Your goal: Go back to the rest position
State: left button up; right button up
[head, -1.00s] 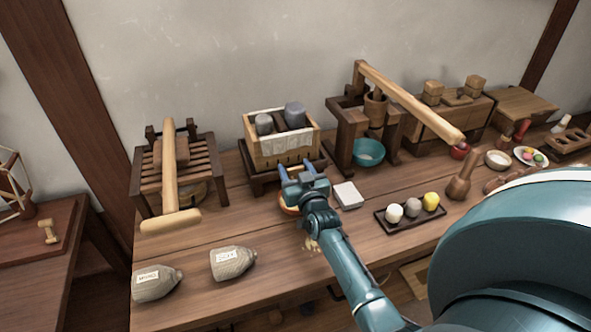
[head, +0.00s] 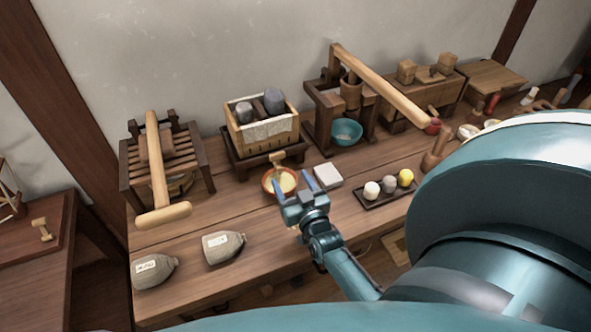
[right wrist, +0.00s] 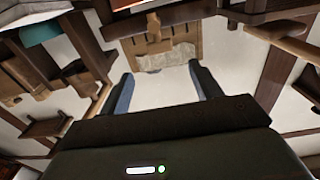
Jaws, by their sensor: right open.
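My right gripper (head: 295,186) is open and empty in the head view. It is over the front part of the table, close to a reddish-brown bowl (head: 268,188) with yellow contents. In the right wrist view its two blue fingers (right wrist: 160,92) stand apart with nothing between them. A wooden box with a cloth (right wrist: 165,58) shows beyond the fingers there. The same wooden box (head: 262,140), with grey stones in it, stands behind the bowl in the head view. My left gripper is not in view.
A white block (head: 328,175) and a dark tray (head: 375,201) with several coloured balls lie right of the gripper. Two labelled sacks (head: 155,272) lie at the front left. A long-handled mallet (head: 163,215) rests on a slatted stand. My arm covers the right foreground.

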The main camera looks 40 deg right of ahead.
jog(key=shift+v, duration=1.05)
jog(key=s+a+n+g+y, duration=0.1)
jog(key=s+a, duration=0.1)
jog(key=a, duration=0.1)
jog(key=s+a+f+n+g+y, duration=0.1)
jog(key=s+a+y, duration=0.1)
jog(key=a, duration=0.2)
jog(key=s+a+f+n+g+y, duration=0.1)
jog(key=s+a+n+y, duration=0.1)
jog(key=a, duration=0.1)
jog(key=shift+s+a, duration=0.25)
jog(key=shift+s, duration=0.1)
jog(key=s+a+n+g+y, duration=0.1)
jog(key=s+a+g+y, duration=0.1)
jog(key=s+a, duration=0.5)
jog(key=shift+s+a+f+n+g+y, duration=0.2)
jog(key=shift+s+f+n+g+y, duration=0.15)
jog(key=shift+s+g, duration=0.45)
